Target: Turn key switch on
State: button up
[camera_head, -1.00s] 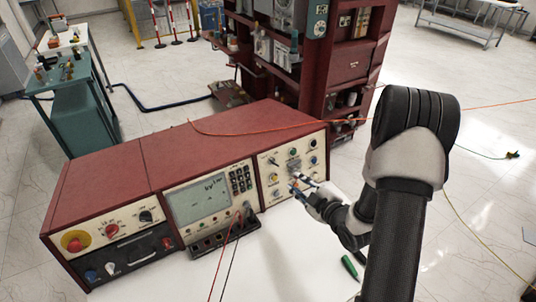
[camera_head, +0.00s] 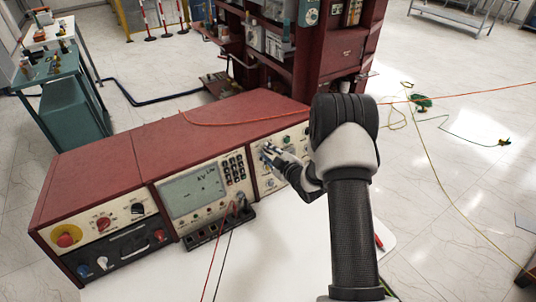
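The red test console (camera_head: 190,125) stands on a white table. Its right-hand cream panel (camera_head: 259,185) carries several small knobs and coloured buttons. My gripper (camera_head: 268,152) is at the upper left part of this panel, at or very close to its face. The gripper and wrist cover much of the panel. I cannot make out the key switch; it may be behind the fingers. The fingers are too small in view to tell whether they are open or shut, or whether they touch anything.
An orange cable (camera_head: 240,124) lies across the top. A dark red cabinet (camera_head: 335,55) stands behind.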

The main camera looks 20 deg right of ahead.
jog(key=shift+w+a+f, duration=0.1)
jog(key=shift+w+f, duration=0.05)
jog(key=shift+w, duration=0.45)
jog(key=shift+c, duration=0.6)
grip_shut()
